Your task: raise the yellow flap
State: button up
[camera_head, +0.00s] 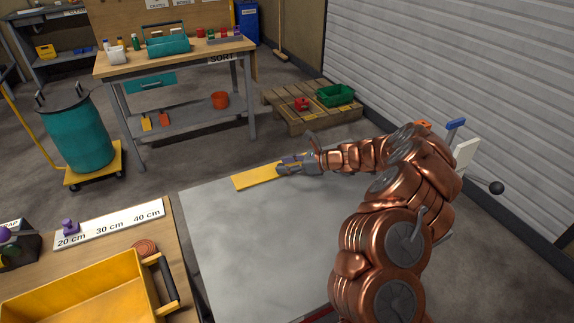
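The yellow flap (254,177) is a flat yellow strip at the far edge of a large grey panel (240,240). It appears to lie level with the panel. My gripper (284,165), at the end of my copper-coloured arm, is at the right end of the flap and covers part of it. The fingers point left along the flap. I cannot tell whether they touch it, or whether they are open or shut.
A workbench (178,58) with a teal toolbox (167,44) stands behind. A teal drum (77,135) is at left. A wooden pallet (315,112) lies by the shutter wall. A wooden table with a yellow crate (85,270) is at front left. Floor beyond the panel is clear.

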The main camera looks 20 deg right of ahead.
grip_shut()
jog(key=shift+d, duration=0.1)
jog(key=shift+w+r+p, duration=0.1)
jog(key=shift+r+p, duration=0.05)
jog(key=shift+p, duration=0.25)
